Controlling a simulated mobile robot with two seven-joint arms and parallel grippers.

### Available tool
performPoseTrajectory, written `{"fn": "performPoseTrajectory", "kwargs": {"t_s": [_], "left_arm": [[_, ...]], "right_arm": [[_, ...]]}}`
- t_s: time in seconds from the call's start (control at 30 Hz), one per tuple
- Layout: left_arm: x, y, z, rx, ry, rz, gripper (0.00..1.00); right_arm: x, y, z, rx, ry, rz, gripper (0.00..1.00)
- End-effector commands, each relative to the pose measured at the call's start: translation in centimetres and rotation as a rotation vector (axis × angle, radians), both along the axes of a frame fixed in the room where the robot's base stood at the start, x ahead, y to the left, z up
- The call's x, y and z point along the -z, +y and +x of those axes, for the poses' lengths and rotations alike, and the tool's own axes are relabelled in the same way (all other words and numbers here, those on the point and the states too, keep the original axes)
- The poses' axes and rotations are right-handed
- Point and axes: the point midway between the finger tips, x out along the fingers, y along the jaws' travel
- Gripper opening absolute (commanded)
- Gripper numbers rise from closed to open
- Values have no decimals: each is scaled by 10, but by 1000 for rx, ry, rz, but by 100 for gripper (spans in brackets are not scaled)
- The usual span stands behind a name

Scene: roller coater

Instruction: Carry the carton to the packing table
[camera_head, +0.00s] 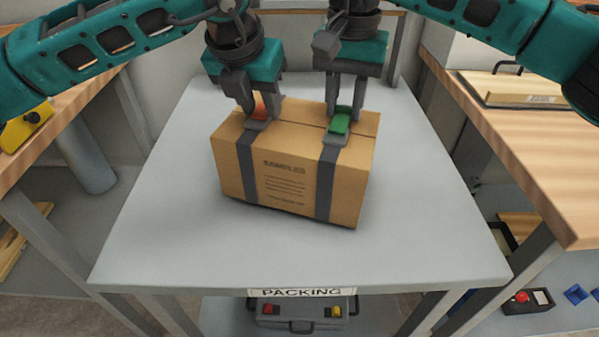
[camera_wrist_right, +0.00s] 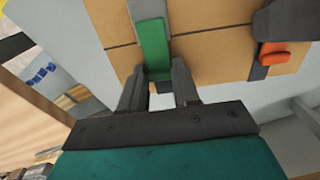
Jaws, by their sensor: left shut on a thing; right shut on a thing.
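The brown carton (camera_head: 285,178) with two dark straps is on or just above the grey packing table (camera_head: 150,238), slightly turned; a dark shadow shows under its front edge. A label reading PACKING is on the table's front edge. My left gripper (camera_head: 258,118) is shut on the orange handle (camera_head: 259,105) on the carton's top left. My right gripper (camera_head: 340,118) is shut on the green handle (camera_head: 340,122) on its top right. In the right wrist view, the green handle (camera_wrist_right: 153,45) lies by my right fingers, and the orange handle (camera_wrist_right: 285,53) shows with a dark fingertip beside it.
Wooden benches stand left (camera_head: 30,165) and right (camera_head: 540,150) of the table. The right bench holds a flat box (camera_head: 520,88). A grey case (camera_head: 300,315) with red and yellow parts is on the shelf below. The table around the carton is clear.

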Motion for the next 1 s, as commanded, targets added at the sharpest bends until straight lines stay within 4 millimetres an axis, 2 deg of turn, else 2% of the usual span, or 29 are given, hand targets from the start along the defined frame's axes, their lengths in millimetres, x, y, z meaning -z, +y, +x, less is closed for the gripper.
{"fn": "performPoseTrajectory", "kwargs": {"t_s": [0.2,0.23,0.47,0.77,0.87,1.0], "left_arm": [[15,1,1,-2,-1,1,0],[12,1,0,-2,0,1,39],[11,0,0,-1,0,1,61],[8,0,-1,0,-1,0,61],[-2,1,-4,0,-3,-2,61],[-27,5,-14,1,-5,-1,61]], "right_arm": [[15,-1,0,1,-1,-1,0],[12,-1,0,1,1,-2,34],[11,0,0,1,0,-1,56],[11,0,0,0,0,0,57],[11,0,0,0,0,0,57],[11,0,0,0,0,0,57]]}}
